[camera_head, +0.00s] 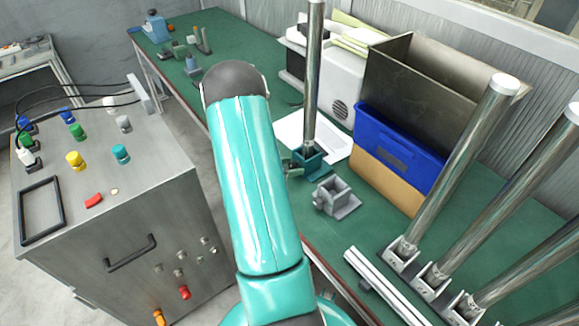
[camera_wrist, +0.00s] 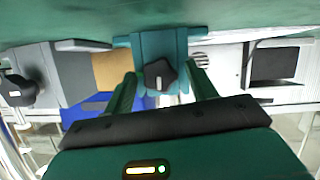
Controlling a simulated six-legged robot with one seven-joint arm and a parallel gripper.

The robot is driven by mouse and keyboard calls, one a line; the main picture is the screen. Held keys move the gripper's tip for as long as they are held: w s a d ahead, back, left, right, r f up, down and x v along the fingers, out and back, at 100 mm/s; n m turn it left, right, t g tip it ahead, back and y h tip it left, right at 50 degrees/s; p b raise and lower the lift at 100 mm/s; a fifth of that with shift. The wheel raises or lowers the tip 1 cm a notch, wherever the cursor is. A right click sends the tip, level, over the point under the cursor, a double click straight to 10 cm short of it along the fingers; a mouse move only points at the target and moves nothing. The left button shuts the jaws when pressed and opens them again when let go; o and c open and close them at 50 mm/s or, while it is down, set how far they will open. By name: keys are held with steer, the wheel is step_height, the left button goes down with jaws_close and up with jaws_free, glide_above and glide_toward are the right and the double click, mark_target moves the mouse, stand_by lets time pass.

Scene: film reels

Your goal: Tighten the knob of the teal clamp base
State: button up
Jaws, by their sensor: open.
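The teal clamp base (camera_head: 312,161) stands on the green bench with an upright metal post (camera_head: 313,80) in it. In the wrist view the teal clamp base (camera_wrist: 174,45) appears inverted, with its dark lobed knob (camera_wrist: 159,75) facing the camera. My gripper (camera_wrist: 162,73) is open, its two green fingers on either side of the knob. A gap shows between the knob and each finger; I cannot tell how far the tips reach along its depth. In the head view my teal arm hides most of the gripper.
A grey clamp base (camera_head: 333,198) stands close to the right of the teal one. A white sheet (camera_head: 330,135), a blue bin (camera_head: 398,145) and a metal box (camera_head: 425,85) lie behind. Several slanted posts (camera_head: 465,165) fill the right. A control cabinet (camera_head: 130,215) stands left.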

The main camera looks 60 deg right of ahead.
steer(key=c, duration=1)
steer(key=shift+m, duration=0.3)
steer(key=shift+s+a+m+t+h, duration=0.1)
steer(key=shift+m+t+h, duration=0.3)
steer(key=shift+m+t, duration=0.65)
steer(key=shift+s+m+t+h, duration=0.1)
steer(key=shift+m+t+h, duration=0.5)
steer(key=shift+m, duration=0.65)
steer(key=m+t+h, duration=0.1)
steer(key=m, duration=0.2)
steer(key=shift+s+a+f, duration=0.1)
steer(key=shift+f, duration=0.05)
steer(key=shift+m+t+h, duration=0.35)
steer(key=shift+m+h, duration=0.55)
steer(key=shift+m, duration=0.5)
steer(key=shift+f, duration=0.1)
